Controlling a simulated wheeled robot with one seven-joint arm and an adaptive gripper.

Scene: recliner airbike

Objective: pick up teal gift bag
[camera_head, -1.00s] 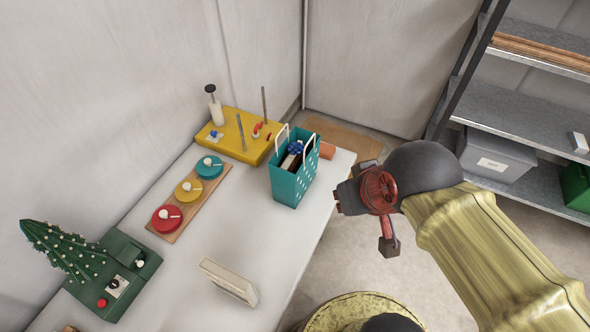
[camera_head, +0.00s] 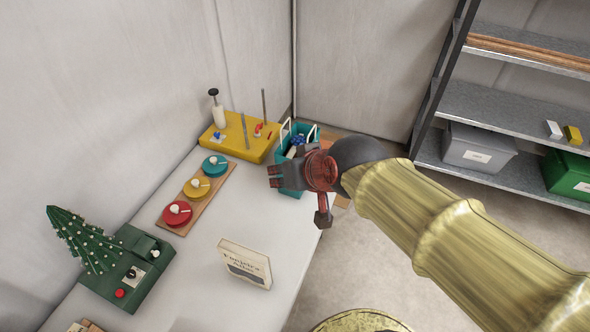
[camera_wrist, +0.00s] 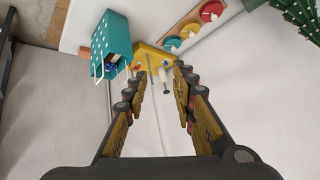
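The teal gift bag (camera_head: 291,190) with white handles stands on the white table (camera_head: 205,252), near its far right edge. In the head view my gripper (camera_head: 272,177) is in front of the bag and hides much of it. In the wrist view the bag (camera_wrist: 113,36) is at the upper left, with dark and blue contents in its open top. My gripper (camera_wrist: 180,66) is open there, its two fingers wide apart with nothing between them. The bag lies outside the fingers, left of them.
Behind the bag is a yellow board (camera_head: 240,142) with pegs and a bottle. A wooden strip with coloured discs (camera_head: 201,188), a small sign (camera_head: 245,264) and a green box with a tree (camera_head: 128,270) are on the table. A metal shelf (camera_head: 505,110) stands right.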

